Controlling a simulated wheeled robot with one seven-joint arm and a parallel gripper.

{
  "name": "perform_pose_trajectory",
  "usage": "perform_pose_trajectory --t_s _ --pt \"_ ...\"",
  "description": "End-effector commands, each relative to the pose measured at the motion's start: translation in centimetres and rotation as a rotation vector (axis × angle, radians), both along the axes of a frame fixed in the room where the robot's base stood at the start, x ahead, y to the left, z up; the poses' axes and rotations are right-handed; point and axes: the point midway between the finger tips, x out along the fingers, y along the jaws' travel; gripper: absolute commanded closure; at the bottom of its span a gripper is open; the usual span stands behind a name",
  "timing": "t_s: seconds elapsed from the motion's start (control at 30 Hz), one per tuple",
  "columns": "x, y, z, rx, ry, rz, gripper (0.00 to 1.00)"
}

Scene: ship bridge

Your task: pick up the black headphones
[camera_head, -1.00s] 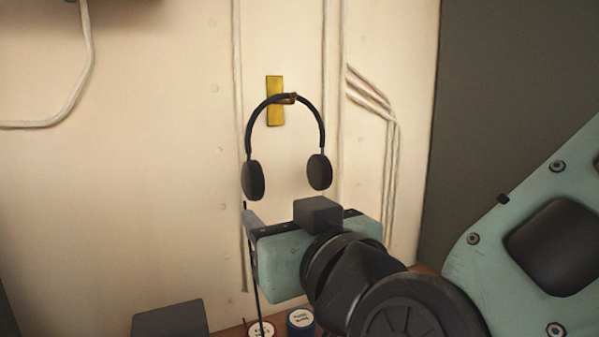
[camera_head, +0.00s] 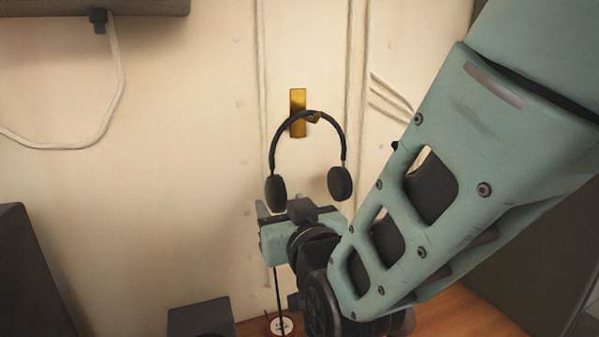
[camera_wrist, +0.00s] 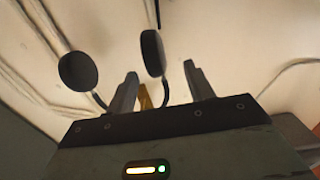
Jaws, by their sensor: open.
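The black headphones (camera_head: 308,117) hang by their headband from a brass hook plate (camera_head: 297,100) on the cream wall, ear cups down. In the wrist view the ear cups (camera_wrist: 78,72) show above my gripper (camera_wrist: 160,88), and the brass plate (camera_wrist: 145,98) is seen between its fingers. The fingers are apart and hold nothing. The right-hand ear cup (camera_wrist: 152,54) lies above the gap between them. In the head view my gripper is below the ear cups, its fingers mostly hidden by my wrist. Part of the headband is hidden in the wrist view.
Pipes (camera_head: 262,60) run up the wall on both sides of the headphones. A dark box (camera_head: 200,318) and a round lidded container (camera_head: 281,325) stand low by the wooden surface (camera_head: 465,322). A dark cabinet (camera_head: 130,6) overhangs at the upper left.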

Motion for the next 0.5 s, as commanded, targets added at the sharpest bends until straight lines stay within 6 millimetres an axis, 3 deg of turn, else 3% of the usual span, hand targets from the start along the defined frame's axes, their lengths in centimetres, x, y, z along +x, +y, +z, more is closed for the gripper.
perform_pose_trajectory --t_s 0.33,0.5 --pt "2.8 0.6 0.3 -0.002 -0.001 -0.001 0.47" --pt "5.1 0.7 0.7 -0.004 0.000 -0.002 0.47"
